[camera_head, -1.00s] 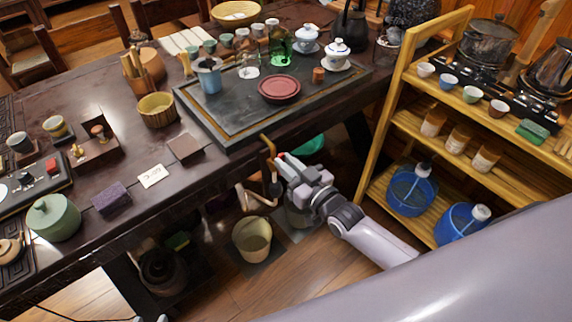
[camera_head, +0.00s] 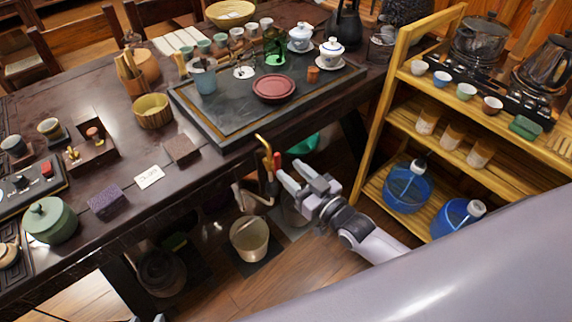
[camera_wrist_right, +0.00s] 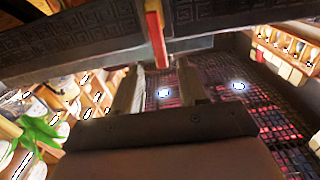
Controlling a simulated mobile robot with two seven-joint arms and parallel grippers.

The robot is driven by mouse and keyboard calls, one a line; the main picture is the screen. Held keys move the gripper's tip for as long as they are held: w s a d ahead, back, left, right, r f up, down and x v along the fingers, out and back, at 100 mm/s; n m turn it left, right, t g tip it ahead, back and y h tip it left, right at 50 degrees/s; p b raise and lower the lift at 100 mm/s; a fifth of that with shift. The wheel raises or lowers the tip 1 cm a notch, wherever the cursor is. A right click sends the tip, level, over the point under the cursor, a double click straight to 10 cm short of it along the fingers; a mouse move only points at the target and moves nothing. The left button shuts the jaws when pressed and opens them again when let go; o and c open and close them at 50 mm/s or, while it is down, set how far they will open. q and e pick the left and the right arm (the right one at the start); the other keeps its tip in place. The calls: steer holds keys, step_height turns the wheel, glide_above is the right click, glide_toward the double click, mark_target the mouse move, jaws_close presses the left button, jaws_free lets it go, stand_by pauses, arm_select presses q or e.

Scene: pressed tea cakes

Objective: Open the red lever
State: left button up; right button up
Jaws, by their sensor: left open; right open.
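The red lever (camera_head: 277,161) stands upright beside a bent brass pipe (camera_head: 264,148), below the front edge of the tea table. In the right wrist view the red lever (camera_wrist_right: 155,38) shows just ahead of and between the fingertips. My right gripper (camera_head: 284,168) is open beside the lever, with its fingers toward it. In its wrist view the gripper (camera_wrist_right: 160,82) has its two fingers apart, with nothing held between them. Whether either finger touches the lever I cannot tell. Of my left gripper (camera_head: 148,318) only small tips show at the bottom edge.
The dark table (camera_head: 215,165) carries a tea tray (camera_head: 225,132) with cups. A bucket (camera_head: 249,240) stands on the floor below the pipe. A wooden shelf (camera_head: 376,110) with cups and blue jugs (camera_head: 408,190) stands right of my right arm. Floor between is fairly clear.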

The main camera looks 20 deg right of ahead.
steer(key=shift+v, duration=1.6)
steer(key=shift+s, duration=0.1)
steer(key=s+f+g+h+p, duration=0.2)
steer(key=s+g, duration=0.1)
steer(key=s, duration=0.5)
steer(key=s+f+m+g+h+p, duration=0.1)
steer(key=s+f+g+h+p, duration=0.1)
steer(key=s, duration=0.6)
steer(key=shift+s+d+g+p, duration=0.35)
steer(key=shift+d+g, duration=0.1)
steer(key=shift+g, duration=0.35)
